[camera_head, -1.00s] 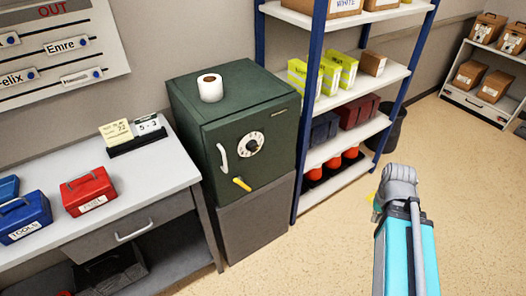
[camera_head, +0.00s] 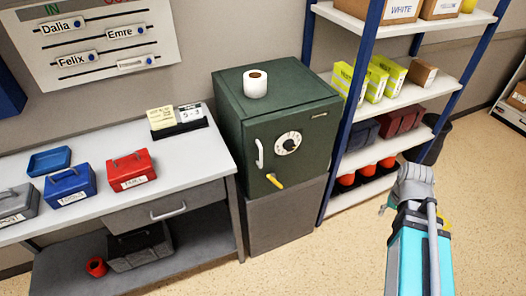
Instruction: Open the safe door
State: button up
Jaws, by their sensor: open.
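The dark green safe (camera_head: 232,140) stands on a grey base cabinet between the desk and the shelf rack. Its door (camera_head: 305,158) looks shut. On the door are a white vertical handle (camera_head: 259,153), a round white dial with a dark centre (camera_head: 288,143) and a yellow lever (camera_head: 275,180) low down, tilted down to the right. My gripper (camera_head: 384,208) is at the right, in front of the shelf rack and apart from the safe. It is open and seen partly from behind, so its fingers are mostly hidden by my arm.
A paper roll (camera_head: 255,84) stands on the safe. The desk (camera_head: 190,168) at left holds red, blue and grey boxes. The shelf rack (camera_head: 405,92) with blue posts stands close at the safe's right. The floor (camera_head: 310,265) in front of the safe is clear.

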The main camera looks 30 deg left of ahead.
jog(key=w+a+r+n+t+y+p, duration=0.1)
jog(key=w+a+r+n+p, duration=0.2)
jog(key=a, duration=0.7)
jog(key=w+a+r+n+t+p, duration=0.1)
jog(key=a+r+p, duration=0.25)
jog(key=a, duration=0.75)
jog(key=n+y+p, duration=0.2)
jog(key=n+p, duration=0.1)
jog(key=p, duration=0.2)
send_near(261, 153)
notch_tip(261, 153, up, 2)
jog(key=s, duration=0.1)
jog(key=shift+s+d+t, duration=0.15)
jog(key=shift+d+t, duration=0.05)
jog(key=shift+t, duration=0.2)
jog(key=shift+f, duration=0.15)
jog(key=b+x, duration=1.3)
jog(key=shift+f, duration=0.2)
grip_shut()
